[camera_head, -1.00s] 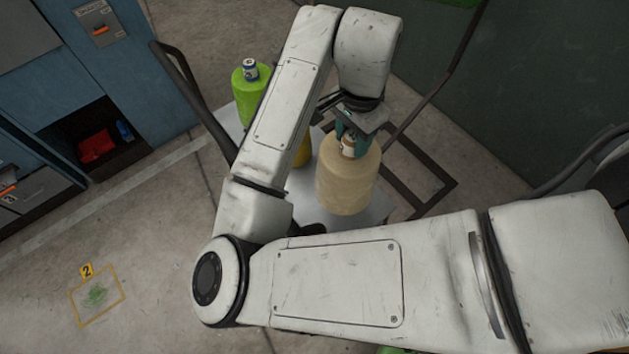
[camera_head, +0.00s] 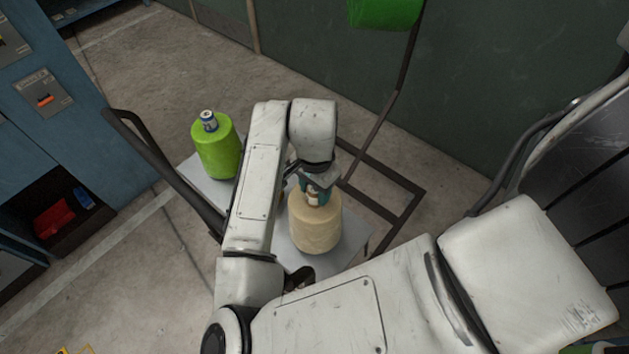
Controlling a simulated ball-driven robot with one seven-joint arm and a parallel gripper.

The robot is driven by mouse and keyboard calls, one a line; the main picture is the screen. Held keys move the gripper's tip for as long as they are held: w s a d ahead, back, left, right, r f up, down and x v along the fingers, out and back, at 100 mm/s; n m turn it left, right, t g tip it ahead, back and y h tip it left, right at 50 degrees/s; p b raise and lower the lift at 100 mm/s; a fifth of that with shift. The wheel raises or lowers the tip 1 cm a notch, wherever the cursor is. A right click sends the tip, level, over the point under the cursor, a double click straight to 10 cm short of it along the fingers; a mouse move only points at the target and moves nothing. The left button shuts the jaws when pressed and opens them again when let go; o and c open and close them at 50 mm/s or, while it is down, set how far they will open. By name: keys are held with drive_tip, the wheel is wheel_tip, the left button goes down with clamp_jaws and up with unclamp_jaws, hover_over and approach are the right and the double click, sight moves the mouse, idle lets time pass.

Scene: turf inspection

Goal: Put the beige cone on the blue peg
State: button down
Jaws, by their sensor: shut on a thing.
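The beige cone (camera_head: 315,229) is a large yarn cone standing upright at the right part of a light grey cart top (camera_head: 288,250). My gripper (camera_head: 317,193) points down over it and is shut on the top of the cone. I cannot tell whether the cone touches the cart top or hangs just above it. No blue peg shows clearly in view.
A green cone (camera_head: 216,150) stands at the cart's back left corner, beside the dark cart handle (camera_head: 165,170). A dark metal frame (camera_head: 395,190) stands on the floor to the right. A blue cabinet (camera_head: 85,130) is at left. Open floor lies behind the cart.

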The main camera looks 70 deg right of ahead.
drive_tip(key=shift+f, duration=1.2)
drive_tip(key=c, duration=0.6)
unclamp_jaws()
drive_tip(key=shift+o, duration=0.2)
wheel_tip(320, 180, up, 12)
drive_tip(key=shift+r+b, duration=0.15)
drive_tip(key=shift+b, duration=0.15)
